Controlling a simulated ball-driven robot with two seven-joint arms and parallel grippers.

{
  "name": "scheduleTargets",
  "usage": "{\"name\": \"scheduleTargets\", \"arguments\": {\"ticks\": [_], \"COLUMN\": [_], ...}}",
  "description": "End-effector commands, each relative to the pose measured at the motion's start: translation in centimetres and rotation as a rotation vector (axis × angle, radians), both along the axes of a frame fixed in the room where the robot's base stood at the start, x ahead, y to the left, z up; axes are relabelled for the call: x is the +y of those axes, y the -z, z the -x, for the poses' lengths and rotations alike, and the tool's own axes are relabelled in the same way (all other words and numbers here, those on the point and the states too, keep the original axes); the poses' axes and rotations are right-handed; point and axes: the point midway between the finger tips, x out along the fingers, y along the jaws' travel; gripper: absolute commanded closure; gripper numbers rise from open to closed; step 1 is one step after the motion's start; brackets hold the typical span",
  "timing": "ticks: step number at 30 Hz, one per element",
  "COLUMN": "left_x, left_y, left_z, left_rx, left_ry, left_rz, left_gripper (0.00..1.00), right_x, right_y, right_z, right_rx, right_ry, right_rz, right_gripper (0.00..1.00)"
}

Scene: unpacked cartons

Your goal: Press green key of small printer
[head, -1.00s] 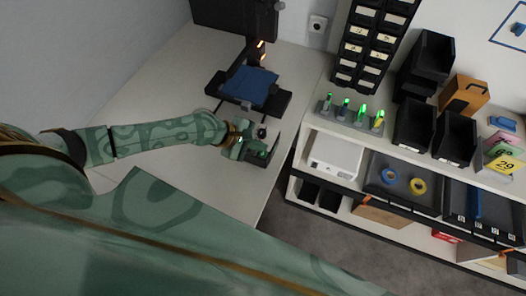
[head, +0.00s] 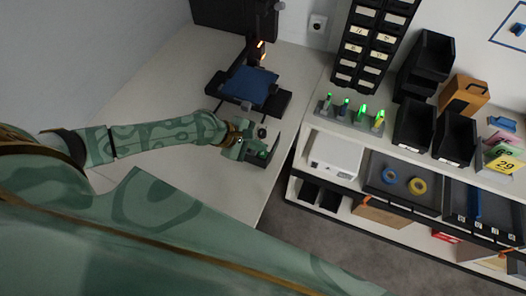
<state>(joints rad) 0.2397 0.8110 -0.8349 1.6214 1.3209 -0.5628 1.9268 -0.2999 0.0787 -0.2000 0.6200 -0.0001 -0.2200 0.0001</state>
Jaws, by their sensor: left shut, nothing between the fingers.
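A small dark printer (head: 267,155) stands on the white table near its right edge. Its lit green key (head: 262,154) shows on its top face. My left gripper (head: 246,149) is shut and empty, with its fingertips right beside the green key. At this size I cannot tell whether the fingertips touch the key. Part of the printer is hidden behind my gripper. My right gripper is not in view.
A larger dark machine with a blue plate (head: 249,86) stands behind on the table (head: 190,80). A small dark round thing (head: 262,132) lies close to my gripper. To the right, a shelf holds a charger with green lights (head: 349,118), a white box (head: 334,153) and black bins (head: 414,125).

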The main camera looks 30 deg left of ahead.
Motion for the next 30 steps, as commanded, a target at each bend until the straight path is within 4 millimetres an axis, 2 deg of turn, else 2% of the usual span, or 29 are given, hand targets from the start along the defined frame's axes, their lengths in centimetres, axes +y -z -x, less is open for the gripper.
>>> {"name": "scheduleTargets", "arguments": {"ticks": [30], "left_x": [0.0], "left_y": [1.2], "left_z": [0.0], "left_rx": [0.0], "left_ry": [0.0], "left_rz": [0.0], "left_gripper": [1.0], "right_x": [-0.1], "right_y": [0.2], "right_z": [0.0], "right_rx": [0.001], "right_ry": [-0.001], "right_rz": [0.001], "right_gripper": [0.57]}}
